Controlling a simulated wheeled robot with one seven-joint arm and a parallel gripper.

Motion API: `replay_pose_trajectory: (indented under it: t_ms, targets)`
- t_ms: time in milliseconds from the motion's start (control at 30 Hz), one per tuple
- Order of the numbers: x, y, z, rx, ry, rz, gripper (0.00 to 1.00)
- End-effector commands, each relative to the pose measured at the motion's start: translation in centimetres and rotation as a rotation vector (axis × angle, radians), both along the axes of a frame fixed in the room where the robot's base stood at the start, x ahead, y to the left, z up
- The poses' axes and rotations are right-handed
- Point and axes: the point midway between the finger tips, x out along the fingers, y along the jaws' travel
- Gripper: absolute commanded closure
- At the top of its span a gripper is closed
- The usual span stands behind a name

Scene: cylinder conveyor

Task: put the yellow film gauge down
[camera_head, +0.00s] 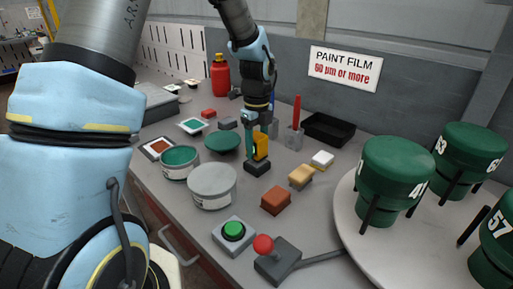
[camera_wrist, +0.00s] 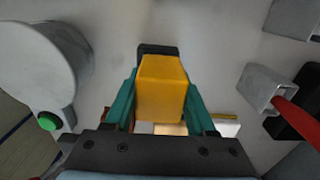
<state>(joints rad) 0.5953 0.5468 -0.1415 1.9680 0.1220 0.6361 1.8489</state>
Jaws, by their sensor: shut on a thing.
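The yellow film gauge (camera_head: 261,146) is upright between the teal fingers of my gripper (camera_head: 250,140), over the grey table. In the wrist view the gauge (camera_wrist: 162,85) fills the gap between the two fingers (camera_wrist: 160,98), which are shut on it. A small black block (camera_head: 257,167) is directly under the gauge in the head view; it also shows just beyond the gauge in the wrist view (camera_wrist: 157,49). I cannot tell whether the block is part of the gauge or whether it touches the table.
Paint cans (camera_head: 212,186) stand to the left. Tan (camera_head: 301,177) and brown (camera_head: 276,200) blocks lie to the right. A grey holder with a red-handled tool (camera_head: 295,136) and a black tray (camera_head: 327,129) are behind. A turntable (camera_head: 350,222) bears green drums. A joystick box (camera_head: 277,262) is in front.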

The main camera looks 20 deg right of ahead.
Motion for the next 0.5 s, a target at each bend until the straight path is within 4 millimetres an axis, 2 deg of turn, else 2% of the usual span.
replay_pose_trajectory:
  t_ms: [133, 500]
  targets:
    - [0.0, 0.0, -1.2, 0.0, -0.001, 0.0, 0.89]
    - [0.0, 0.0, -1.6, 0.0, -0.001, 0.0, 0.89]
